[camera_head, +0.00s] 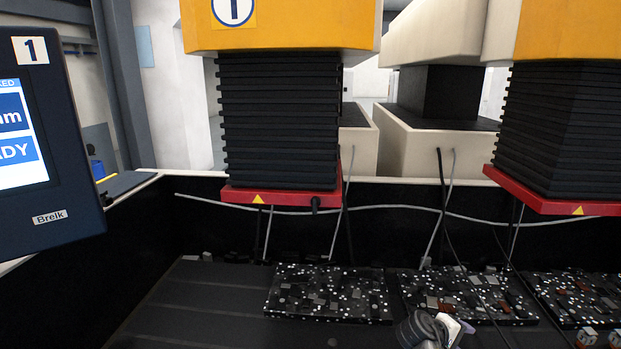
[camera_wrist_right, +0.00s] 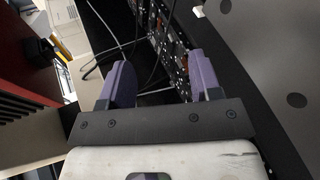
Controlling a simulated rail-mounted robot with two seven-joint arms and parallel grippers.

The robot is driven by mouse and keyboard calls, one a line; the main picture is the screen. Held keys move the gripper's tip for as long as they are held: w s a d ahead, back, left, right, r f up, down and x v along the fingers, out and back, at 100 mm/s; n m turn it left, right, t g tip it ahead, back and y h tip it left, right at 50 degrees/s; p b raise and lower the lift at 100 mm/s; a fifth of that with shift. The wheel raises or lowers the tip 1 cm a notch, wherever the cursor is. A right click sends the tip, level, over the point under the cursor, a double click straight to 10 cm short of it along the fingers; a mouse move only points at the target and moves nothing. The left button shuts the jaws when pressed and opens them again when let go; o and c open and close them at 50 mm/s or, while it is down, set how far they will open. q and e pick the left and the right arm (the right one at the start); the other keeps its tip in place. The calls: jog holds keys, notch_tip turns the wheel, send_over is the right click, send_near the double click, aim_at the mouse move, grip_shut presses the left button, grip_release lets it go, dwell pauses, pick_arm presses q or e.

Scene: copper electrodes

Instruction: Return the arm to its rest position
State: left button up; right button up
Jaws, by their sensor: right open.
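My right gripper (camera_wrist_right: 160,88) shows in the right wrist view with its two purple fingers apart and nothing between them. Past the fingertips are dark cables and a dark speckled plate strip. In the head view a small part of my right arm (camera_head: 430,328) shows at the bottom, in front of the middle speckled plate (camera_head: 466,298). My left gripper is in neither view.
Speckled plates (camera_head: 328,294) lie on the dark bed. Black bellows columns (camera_head: 280,120) with red bases (camera_head: 280,196) hang above. Grey and black cables (camera_head: 440,215) hang around them. A dark screen panel (camera_head: 45,150) stands at left. The bed's left part (camera_head: 190,310) is clear.

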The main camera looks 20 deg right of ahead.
jog(key=w+a+r+m+t+y, duration=0.2)
jog(key=w+a+r+t+y, duration=0.15)
jog(key=a+r+t, duration=0.6)
jog(key=s+a+n+y+p, duration=0.1)
jog(key=s+a+y+p, duration=0.2)
jog(key=a, duration=0.4)
jog(key=s+a+y+p, duration=0.1)
jog(key=s+a+y, duration=0.2)
jog(key=s+a, duration=0.35)
jog(key=s+a+f+n+y+p, duration=0.25)
jog(key=s+a, duration=0.45)
jog(key=s, duration=0.5)
jog(key=s+a+f+g+p, duration=0.1)
jog(key=s+f, duration=0.3)
jog(key=s, duration=0.5)
jog(key=s+a+f+g+p, duration=0.1)
jog(key=s+f+g+p, duration=0.2)
jog(key=s, duration=0.6)
jog(key=shift+f+m+g+y, duration=0.3)
jog(key=shift+f+m+g, duration=0.15)
jog(key=shift+f+g, duration=0.15)
jog(key=shift+s, duration=0.1)
jog(key=shift+d, duration=0.15)
